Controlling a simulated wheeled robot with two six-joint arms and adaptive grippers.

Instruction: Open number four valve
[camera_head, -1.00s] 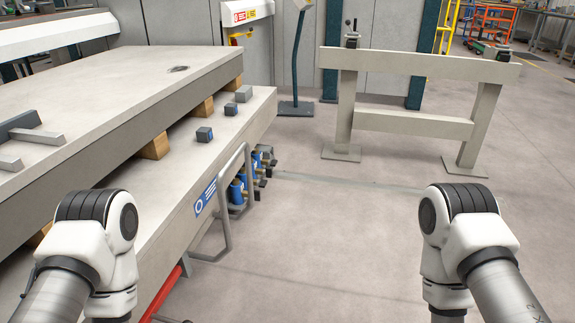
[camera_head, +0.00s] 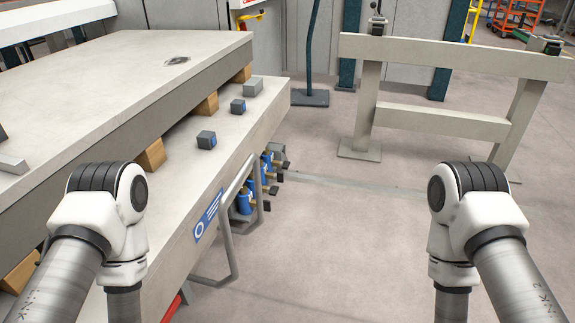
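A group of blue valves (camera_head: 244,203) with brass fittings and dark handles sits under the right edge of the machine table, behind a grey bent guard rail (camera_head: 229,240). They are small and partly hidden by the rail and the table, so I cannot tell which one is number four or whether any is open. My two arms show at the lower left and lower right, both apart from the valves. Neither gripper is in the picture.
The pale machine table (camera_head: 262,120) fills the left side, with wooden blocks (camera_head: 151,155) and small grey blocks (camera_head: 206,140) on its ledge. A beige barrier frame (camera_head: 450,122) stands at the back right. The floor (camera_head: 350,240) between my arms is clear.

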